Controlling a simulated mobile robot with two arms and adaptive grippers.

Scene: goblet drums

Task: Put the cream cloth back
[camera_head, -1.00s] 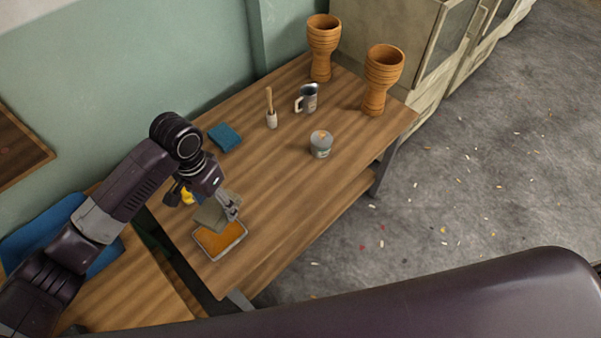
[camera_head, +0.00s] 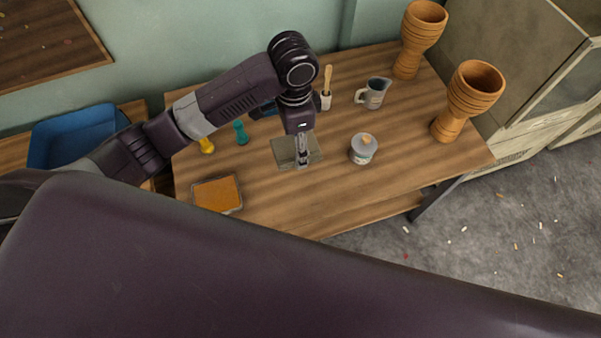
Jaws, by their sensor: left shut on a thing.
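My left gripper (camera_head: 302,163) points down over the middle of the table and is shut on the cream cloth (camera_head: 285,153), a flat, greyish-cream square. The cloth sticks out on both sides of the fingers. I cannot tell whether it touches the table top or hangs just above it. My arm and gripper hide part of it. My right gripper is out of view.
An orange-filled tray (camera_head: 217,194) lies front left on the wooden table (camera_head: 280,205). A lidded jar (camera_head: 363,149) stands right of the cloth, with a jug (camera_head: 373,93) behind. Yellow (camera_head: 206,145) and teal (camera_head: 240,133) pieces stand left. Goblet drums (camera_head: 468,100) (camera_head: 418,40) stand right.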

